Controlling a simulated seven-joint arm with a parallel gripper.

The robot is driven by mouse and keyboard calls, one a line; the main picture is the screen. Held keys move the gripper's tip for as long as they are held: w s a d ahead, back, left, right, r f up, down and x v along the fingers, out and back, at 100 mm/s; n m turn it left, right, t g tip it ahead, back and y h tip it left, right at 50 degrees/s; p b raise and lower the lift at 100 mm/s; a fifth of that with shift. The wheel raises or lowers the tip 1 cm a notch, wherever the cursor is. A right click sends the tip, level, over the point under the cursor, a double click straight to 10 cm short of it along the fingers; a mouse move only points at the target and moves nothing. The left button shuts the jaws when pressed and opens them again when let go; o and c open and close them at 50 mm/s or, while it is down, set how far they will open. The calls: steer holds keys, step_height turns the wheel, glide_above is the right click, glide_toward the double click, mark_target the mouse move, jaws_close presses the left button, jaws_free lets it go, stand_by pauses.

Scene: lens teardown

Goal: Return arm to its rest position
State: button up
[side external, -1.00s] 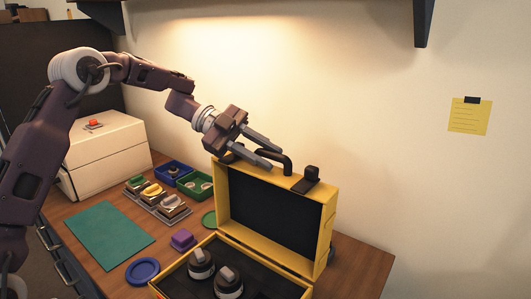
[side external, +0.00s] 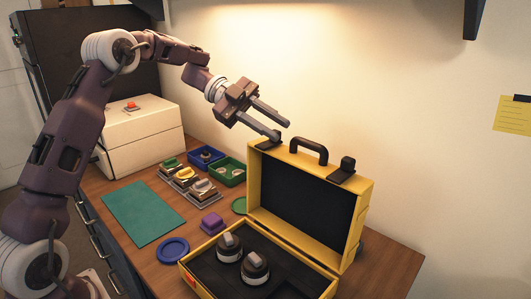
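My gripper (side external: 278,126) is in the air above the left end of the open yellow case (side external: 363,220). Its two fingers are spread apart with nothing between them. The case's lid stands upright, with a black handle (side external: 309,148) and latches on its top edge. The lower finger overlaps the left latch (side external: 269,144) in the picture; I cannot tell whether they touch.
A green mat (side external: 143,213), blue ring dish (side external: 173,250) and purple block (side external: 212,222) lie on the wooden table. A tray of colored-top parts (side external: 187,180), a blue bin (side external: 205,157) and a green bin (side external: 228,171) stand behind. A white box (side external: 140,135) with a red button is at back left.

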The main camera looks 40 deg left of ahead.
steer(key=w+d+r+n+t, duration=0.35)
steer(key=r+t, duration=0.25)
steer(key=r, duration=0.4)
steer(key=s+a+r+n+t+y, duration=0.1)
steer(key=a+r+n+t+y, duration=0.2)
steer(key=r+n+t+y, duration=0.55)
steer(key=s+a+f+n+g+y, duration=0.2)
steer(key=s+a+f+n+y, duration=0.15)
steer(key=s, duration=0.35)
steer(key=s+a+f+n+g+y, duration=0.2)
steer(key=s+n+y, duration=0.2)
steer(key=s, duration=0.2)
steer(key=s+d+f+n+g+h, duration=0.1)
steer(key=s+d+f+g, duration=0.2)
steer(key=s+f, duration=0.4)
steer(key=s+d+f+n+g+h, duration=0.1)
steer(key=s+d+f+n+g, duration=0.1)
steer(key=s+f, duration=0.6)
steer(key=s+d+g, duration=0.1)
steer(key=s+g, duration=0.1)
steer(key=s, duration=0.5)
steer(key=shift+s+d+f+g+h, duration=0.25)
steer(key=shift+s+f+g+h, duration=0.05)
steer(key=shift+s+g, duration=0.05)
